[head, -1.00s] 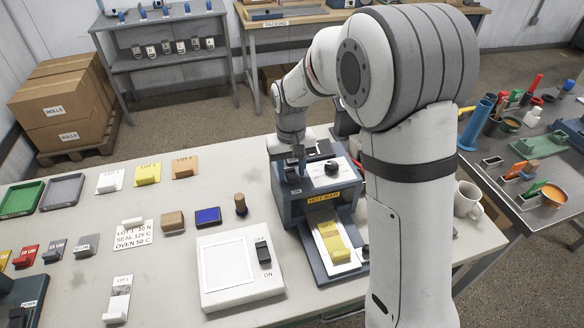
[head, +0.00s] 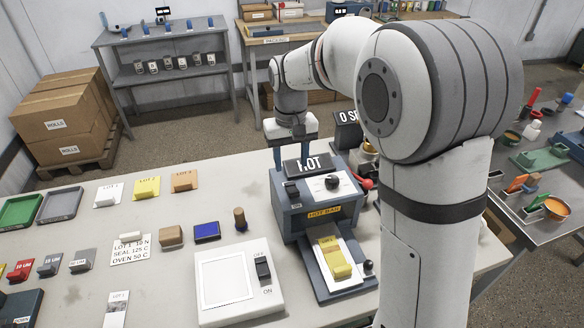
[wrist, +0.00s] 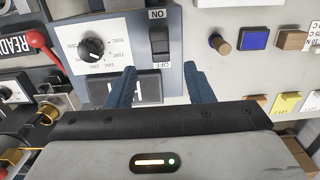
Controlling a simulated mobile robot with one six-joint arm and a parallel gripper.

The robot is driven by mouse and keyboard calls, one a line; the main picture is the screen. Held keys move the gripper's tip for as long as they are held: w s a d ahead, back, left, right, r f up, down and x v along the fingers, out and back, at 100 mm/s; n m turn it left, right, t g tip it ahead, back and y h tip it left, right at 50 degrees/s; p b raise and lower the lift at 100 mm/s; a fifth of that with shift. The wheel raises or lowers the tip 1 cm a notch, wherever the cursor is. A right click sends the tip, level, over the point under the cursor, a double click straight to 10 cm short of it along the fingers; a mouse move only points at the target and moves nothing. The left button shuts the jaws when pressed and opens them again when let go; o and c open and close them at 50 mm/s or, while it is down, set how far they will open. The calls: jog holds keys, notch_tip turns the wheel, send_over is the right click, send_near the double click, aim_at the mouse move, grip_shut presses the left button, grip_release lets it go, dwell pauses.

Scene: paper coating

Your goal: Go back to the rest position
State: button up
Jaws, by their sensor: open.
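My gripper (head: 294,154) is open and empty, its two blue fingers pointing down behind the HOT sign (head: 306,166) on the hot bar machine (head: 322,212). In the wrist view, the open fingers (wrist: 160,74) are apart from each other, over the machine's top panel. The black rocker switch (wrist: 160,42) marked ON and OFF and the black dial (wrist: 93,47) show beyond the fingertips. The HOT sign is partly hidden between the fingers.
A white plate with a switch (head: 240,285), a blue pad (head: 207,231) and a wooden-knobbed stamp (head: 240,219) stand left of the machine. An upright display (head: 346,131) and a red-knobbed lever (wrist: 38,39) are close beside my gripper. A shelf (head: 170,75) stands behind.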

dwell(0.4)
jog(key=shift+s+d+r, duration=0.2)
jog(key=shift+d+r, duration=0.05)
jog(key=shift+d, duration=0.05)
jog(key=s+d+r+m+t, duration=0.1)
jog(key=s+d+t, duration=0.1)
jog(key=s+d, duration=0.5)
jog(key=s+d+r+m+t, duration=0.1)
jog(key=s+d, duration=0.6)
jog(key=s, duration=0.8)
jog(key=shift+d+r+m+t, duration=0.15)
jog(key=shift+d+m+t, duration=0.25)
jog(key=shift+m, duration=0.2)
